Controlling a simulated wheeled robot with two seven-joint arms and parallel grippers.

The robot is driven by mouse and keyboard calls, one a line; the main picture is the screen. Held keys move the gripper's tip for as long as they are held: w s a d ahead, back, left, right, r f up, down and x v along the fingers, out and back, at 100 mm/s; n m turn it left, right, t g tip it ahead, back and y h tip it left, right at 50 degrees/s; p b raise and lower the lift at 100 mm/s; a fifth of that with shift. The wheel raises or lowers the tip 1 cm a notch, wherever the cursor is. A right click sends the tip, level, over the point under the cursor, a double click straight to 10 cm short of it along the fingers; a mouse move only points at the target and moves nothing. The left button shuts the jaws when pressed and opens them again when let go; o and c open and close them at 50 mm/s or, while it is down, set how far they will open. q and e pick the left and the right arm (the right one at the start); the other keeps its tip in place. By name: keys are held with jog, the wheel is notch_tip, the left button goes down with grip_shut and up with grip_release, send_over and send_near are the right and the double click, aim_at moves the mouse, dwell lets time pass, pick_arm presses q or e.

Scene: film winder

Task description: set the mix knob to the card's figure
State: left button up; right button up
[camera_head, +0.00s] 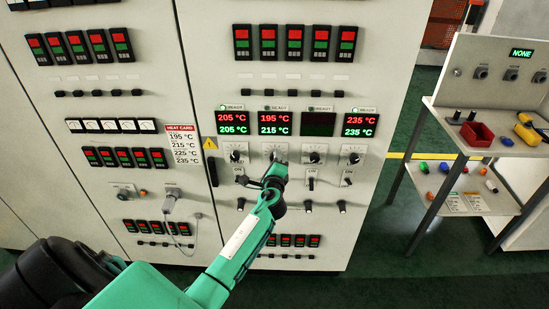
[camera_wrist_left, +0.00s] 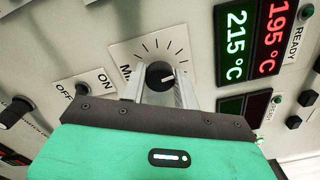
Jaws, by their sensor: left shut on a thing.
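The mix knob (camera_wrist_left: 160,75) is a black round knob with a white pointer line on a white dial plate; its label is partly hidden, with only an "M" clear. My left gripper (camera_wrist_left: 160,88) is shut on it; it also shows in the head view (camera_head: 277,160), where it covers most of the knob. The display (camera_head: 275,123) above reads 195 °C in red and 215 °C in green; it also shows in the wrist view (camera_wrist_left: 250,45). The heat card (camera_head: 184,147) lists 195, 215, 225 and 235 °C from top to bottom. My right gripper is out of view.
Neighbouring dials (camera_head: 236,153) and (camera_head: 315,154) flank the held knob. An ON/OFF switch (camera_wrist_left: 83,88) sits close beside my gripper. The left display (camera_head: 233,123) reads 205 over 205, the right one (camera_head: 360,125) 235 over 235; the third (camera_head: 318,124) is dark. A cart (camera_head: 460,133) stands right.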

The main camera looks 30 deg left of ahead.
pick_arm(q)
jog(key=shift+m, duration=0.7)
jog(key=shift+p, duration=0.3)
jog(key=o, duration=0.8)
jog(key=shift+o, duration=0.8)
jog(key=b+v, duration=0.2)
jog(key=v, duration=1.2)
jog(key=shift+b, duration=0.35)
jog(key=shift+w+f, duration=0.15)
